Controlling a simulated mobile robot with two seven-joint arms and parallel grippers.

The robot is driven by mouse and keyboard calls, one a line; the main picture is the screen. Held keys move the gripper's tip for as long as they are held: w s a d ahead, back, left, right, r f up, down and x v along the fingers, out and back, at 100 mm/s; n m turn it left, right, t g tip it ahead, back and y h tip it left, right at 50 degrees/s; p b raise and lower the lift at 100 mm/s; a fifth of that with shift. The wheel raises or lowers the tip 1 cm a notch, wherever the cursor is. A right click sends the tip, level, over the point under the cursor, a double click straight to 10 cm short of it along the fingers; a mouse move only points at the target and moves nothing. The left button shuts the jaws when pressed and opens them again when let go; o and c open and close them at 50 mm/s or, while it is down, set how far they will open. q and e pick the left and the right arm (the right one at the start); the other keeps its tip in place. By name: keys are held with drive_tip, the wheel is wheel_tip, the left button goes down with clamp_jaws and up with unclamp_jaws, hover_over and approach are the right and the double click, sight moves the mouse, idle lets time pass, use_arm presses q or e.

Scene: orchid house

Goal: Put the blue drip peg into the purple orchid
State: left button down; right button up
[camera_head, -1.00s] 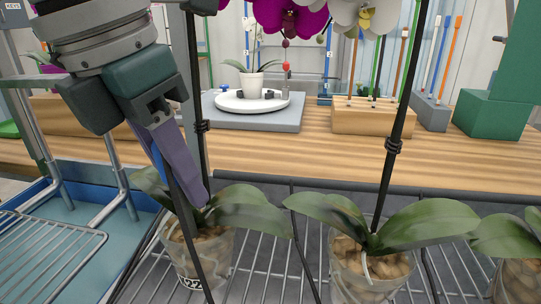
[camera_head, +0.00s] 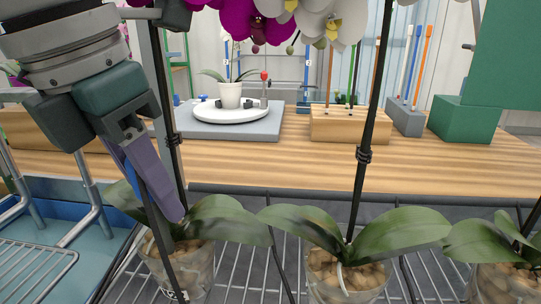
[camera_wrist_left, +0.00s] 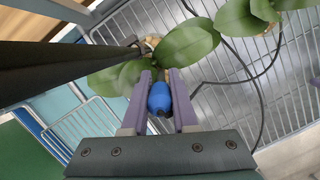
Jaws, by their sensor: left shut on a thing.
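My left gripper (camera_head: 176,214) reaches down at the left, its purple fingers over the leaves and pot of the leftmost orchid. In the left wrist view, my left gripper (camera_wrist_left: 167,80) is shut on the blue drip peg (camera_wrist_left: 160,99), whose rounded end faces the camera. The peg's far end is hidden. Magenta blooms (camera_head: 240,20) of the purple orchid hang at the top; the stem of the leftmost plant rises towards them. That plant's clear pot (camera_head: 195,275) holds bark chips. Whether the peg touches the bark cannot be seen. My right gripper is not in view.
Two more clear pots stand on the wire rack: a middle one (camera_head: 340,280) beside white blooms (camera_head: 335,22), and one at right (camera_head: 495,285). Dark stems and thin tubes stand close to the gripper. A blue tray (camera_head: 105,250) lies left. A wooden bench (camera_head: 300,165) runs behind.

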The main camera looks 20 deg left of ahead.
sight(140, 189)
use_arm(q)
drive_tip(key=shift+s+a+f+g+p, duration=0.1)
drive_tip(key=shift+s+f+g+p, duration=0.15)
drive_tip(key=shift+s, duration=0.25)
drive_tip(key=shift+s+f+g+p, duration=0.1)
drive_tip(key=shift+s+f+g, duration=0.15)
drive_tip(key=shift+s, duration=0.2)
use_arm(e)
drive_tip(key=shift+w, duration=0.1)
use_arm(q)
drive_tip(key=shift+r, duration=0.25)
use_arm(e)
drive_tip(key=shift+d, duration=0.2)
use_arm(q)
drive_tip(key=shift+s+r+p, duration=0.1)
drive_tip(key=shift+r+p, duration=0.15)
drive_tip(key=shift+p, duration=0.15)
use_arm(e)
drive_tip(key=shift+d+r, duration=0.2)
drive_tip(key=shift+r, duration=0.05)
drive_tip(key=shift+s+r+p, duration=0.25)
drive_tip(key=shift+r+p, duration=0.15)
drive_tip(key=shift+p, duration=0.05)
use_arm(q)
drive_tip(key=shift+d+r+p, duration=0.2)
drive_tip(key=shift+r+p, duration=0.6)
drive_tip(key=shift+r, duration=1)
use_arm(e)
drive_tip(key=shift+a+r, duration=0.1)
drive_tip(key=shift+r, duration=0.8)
